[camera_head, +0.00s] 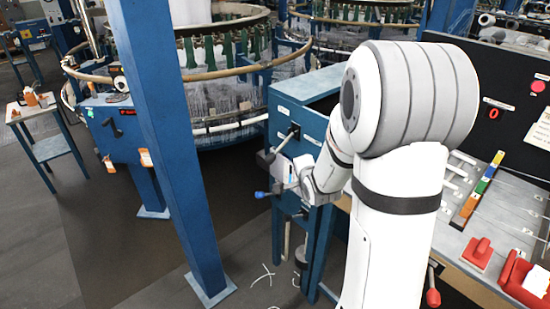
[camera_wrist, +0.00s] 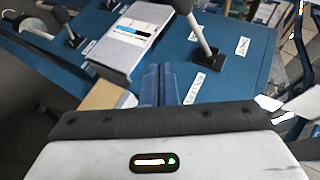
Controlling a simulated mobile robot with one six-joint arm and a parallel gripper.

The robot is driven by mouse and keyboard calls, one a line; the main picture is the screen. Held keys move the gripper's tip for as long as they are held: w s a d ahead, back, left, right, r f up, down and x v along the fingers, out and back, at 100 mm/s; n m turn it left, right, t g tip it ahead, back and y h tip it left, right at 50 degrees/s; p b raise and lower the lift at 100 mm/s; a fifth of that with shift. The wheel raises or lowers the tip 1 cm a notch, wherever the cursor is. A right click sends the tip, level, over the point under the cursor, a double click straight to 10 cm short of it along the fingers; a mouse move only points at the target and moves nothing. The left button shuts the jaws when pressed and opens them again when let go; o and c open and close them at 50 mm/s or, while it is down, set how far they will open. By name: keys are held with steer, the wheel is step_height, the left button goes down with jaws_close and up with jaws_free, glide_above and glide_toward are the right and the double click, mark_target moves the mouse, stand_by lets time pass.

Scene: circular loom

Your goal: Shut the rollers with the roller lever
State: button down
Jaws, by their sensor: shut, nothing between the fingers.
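In the wrist view a pale lever (camera_wrist: 200,35) rises from a black slot on a blue panel (camera_wrist: 255,70). A partly covered label by its base seems to read ROLLERS; a label further right seems to read SHUT. My gripper (camera_wrist: 165,85) has its blue fingers together and empty, left of and below the lever base, apart from the lever shaft in the picture. The lever's top is cut off by the frame. In the head view a dark-knobbed lever (camera_head: 284,143) on the blue cabinet seems to be the same one. My gripper (camera_head: 297,178) is just below it, fingertips unclear.
A white box with a display (camera_wrist: 128,45) sits left of my fingers, and another dark-knobbed lever (camera_wrist: 63,20) stands beyond it. A blue post (camera_head: 165,130) stands left of the cabinet (camera_head: 310,125). The circular loom (camera_head: 225,90) is behind. Open floor (camera_head: 110,240) lies at lower left.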

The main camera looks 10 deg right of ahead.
mark_target(279, 148)
steer(key=w+d+f+m+t+y, duration=0.1)
steer(key=w+f+m+t, duration=0.2)
steer(key=w+f+m, duration=0.1)
steer(key=shift+f+m+b, duration=0.35)
steer(key=shift+f+m, duration=0.2)
steer(key=shift+m, duration=0.55)
steer(key=p+x, duration=0.3)
steer(key=x, duration=0.7)
steer(key=a+r, duration=0.1)
steer(key=s+a+r+p, duration=0.1)
steer(key=a, duration=0.1)
steer(key=shift+s+a, duration=0.1)
steer(key=shift+a, duration=0.15)
